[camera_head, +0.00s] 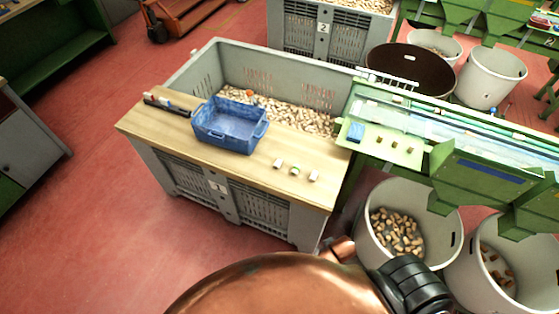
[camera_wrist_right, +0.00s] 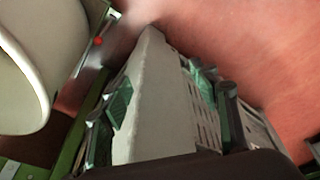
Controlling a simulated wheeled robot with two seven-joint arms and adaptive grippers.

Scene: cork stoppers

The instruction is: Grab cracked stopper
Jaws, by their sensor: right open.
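Three small stoppers lie in a row near the right front of the wooden tabletop: a left one (camera_head: 277,163), a middle one (camera_head: 294,170) with a greenish edge, and a right one (camera_head: 314,176). They are too small to tell which is cracked. My right gripper (camera_wrist_right: 165,95) shows in the right wrist view, with its green-padded fingers apart and nothing between them. Behind the fingers is the pale corner of a slotted grey crate. No stopper shows in that view. My left gripper is not in view.
A blue basket (camera_head: 228,140) stands on the tabletop (camera_head: 250,178), left of the stoppers. A dark tool (camera_head: 168,106) lies at its far left. A grey crate of corks (camera_head: 215,62) is behind. White bins (camera_head: 370,245) and a green conveyor (camera_head: 430,125) stand to the right.

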